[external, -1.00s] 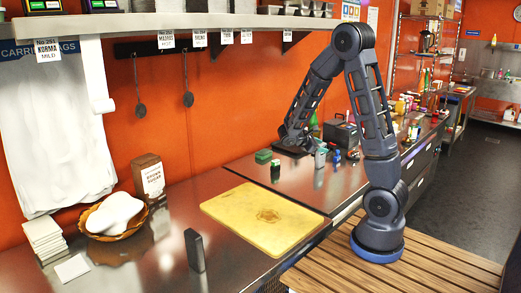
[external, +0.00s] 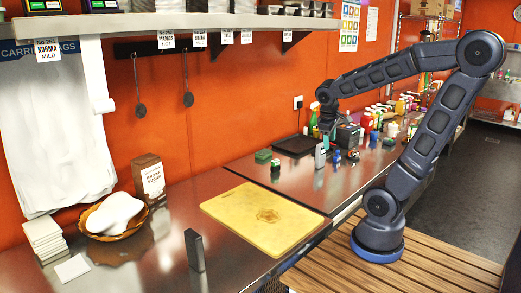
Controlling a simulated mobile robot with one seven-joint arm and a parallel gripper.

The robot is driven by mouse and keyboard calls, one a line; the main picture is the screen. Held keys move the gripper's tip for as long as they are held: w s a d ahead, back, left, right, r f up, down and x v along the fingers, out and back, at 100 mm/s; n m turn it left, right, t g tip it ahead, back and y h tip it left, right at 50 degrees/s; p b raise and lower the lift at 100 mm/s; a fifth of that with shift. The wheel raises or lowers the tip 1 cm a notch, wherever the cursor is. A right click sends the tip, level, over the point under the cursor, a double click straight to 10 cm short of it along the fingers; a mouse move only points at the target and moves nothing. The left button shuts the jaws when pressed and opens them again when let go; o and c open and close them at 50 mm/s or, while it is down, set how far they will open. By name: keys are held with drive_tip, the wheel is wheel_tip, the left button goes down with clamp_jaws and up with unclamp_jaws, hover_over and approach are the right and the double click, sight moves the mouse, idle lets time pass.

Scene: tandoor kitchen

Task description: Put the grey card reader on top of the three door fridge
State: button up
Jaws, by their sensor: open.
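A small light-grey upright object (external: 320,156) stands on the steel counter (external: 290,182), near its far part. A dark grey upright slab (external: 194,251) stands on the near steel worktop (external: 150,268). I cannot tell which of them is the grey card reader. My gripper (external: 327,139) points down just above and beside the light-grey object. It is open, small in view, and I cannot tell whether it touches anything.
A yellow cutting board (external: 240,212) lies on the counter. Small green items (external: 263,156), a dark flat tray (external: 293,146), a dark box (external: 348,136) and several bottles crowd around my gripper. A bread basket (external: 95,232) and brown sugar box (external: 148,175) stand left. A shelf (external: 200,22) hangs above.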

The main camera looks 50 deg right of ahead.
drive_tip(key=shift+o, duration=0.4)
drive_tip(key=s+a+r+m+t+y, duration=0.2)
drive_tip(key=s+a+r+t+y, duration=0.1)
drive_tip(key=a, duration=0.4)
drive_tip(key=shift+s+r+t, duration=0.4)
drive_tip(key=shift+s+r, duration=0.45)
drive_tip(key=shift+s, duration=0.15)
